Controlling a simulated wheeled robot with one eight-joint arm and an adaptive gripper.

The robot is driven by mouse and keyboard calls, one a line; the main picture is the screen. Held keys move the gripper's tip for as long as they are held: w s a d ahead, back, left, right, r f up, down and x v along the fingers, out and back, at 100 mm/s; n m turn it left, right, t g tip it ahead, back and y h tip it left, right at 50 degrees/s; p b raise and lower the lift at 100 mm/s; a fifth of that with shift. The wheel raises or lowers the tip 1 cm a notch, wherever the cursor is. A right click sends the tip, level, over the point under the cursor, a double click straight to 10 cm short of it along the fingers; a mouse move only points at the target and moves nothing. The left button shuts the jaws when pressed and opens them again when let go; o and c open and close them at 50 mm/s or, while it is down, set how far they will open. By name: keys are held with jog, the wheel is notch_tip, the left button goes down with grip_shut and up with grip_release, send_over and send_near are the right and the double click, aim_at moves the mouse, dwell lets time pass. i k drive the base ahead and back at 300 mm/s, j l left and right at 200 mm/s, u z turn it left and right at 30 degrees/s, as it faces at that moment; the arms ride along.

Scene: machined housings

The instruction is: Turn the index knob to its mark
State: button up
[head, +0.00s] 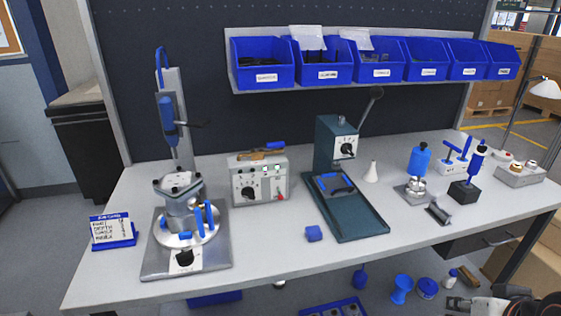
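Several black knobs show in the head view, and I cannot tell by label which is the index knob. One black knob (184,258) is on the front of the grey base plate of the left fixture (186,205), on a pale plate with marks too small to read. Another black knob (248,193) is on the front of a grey control box (272,182). A third dial (348,149) is on the green press (335,147). My gripper (462,304) shows partly at the bottom right edge, below the bench and far from the knobs. Its fingers are unclear.
Blue bins (262,62) hang behind. Blue items (402,288) are below the bench front. The front left bench strip is clear.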

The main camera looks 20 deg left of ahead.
aim_at(184, 258)
jog(key=u, duration=1.75)
jog(key=i+j+z, duration=0.2)
jog(key=j, duration=0.2)
jog(key=k, duration=0.1)
